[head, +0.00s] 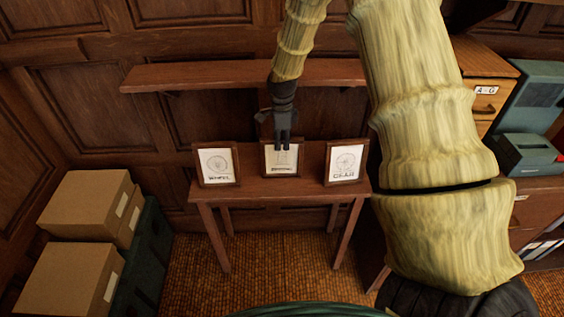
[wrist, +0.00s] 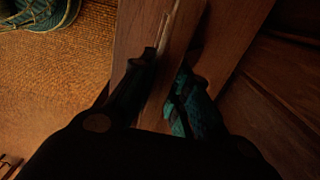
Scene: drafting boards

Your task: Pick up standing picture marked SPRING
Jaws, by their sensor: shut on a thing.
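The standing picture marked SPRING (head: 283,169) is the middle of three framed pictures on a small wooden table (head: 272,192). It has a wooden frame and white paper, and its lettering is small in the head view. My gripper (head: 284,143) reaches down from above and is shut on the upper part of this picture, covering some of its drawing. In the wrist view my gripper (wrist: 167,70) has a finger on either side of the picture's frame (wrist: 178,48). The picture still appears to stand at the table; any gap beneath it cannot be told.
A picture marked WHEEL (head: 217,163) stands to the left and one marked GEAR (head: 345,161) to the right, both close by. A wooden shelf (head: 200,76) runs along the wall behind. Cardboard boxes (head: 85,210) are at left; a drawer cabinet (head: 485,85) is at right.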

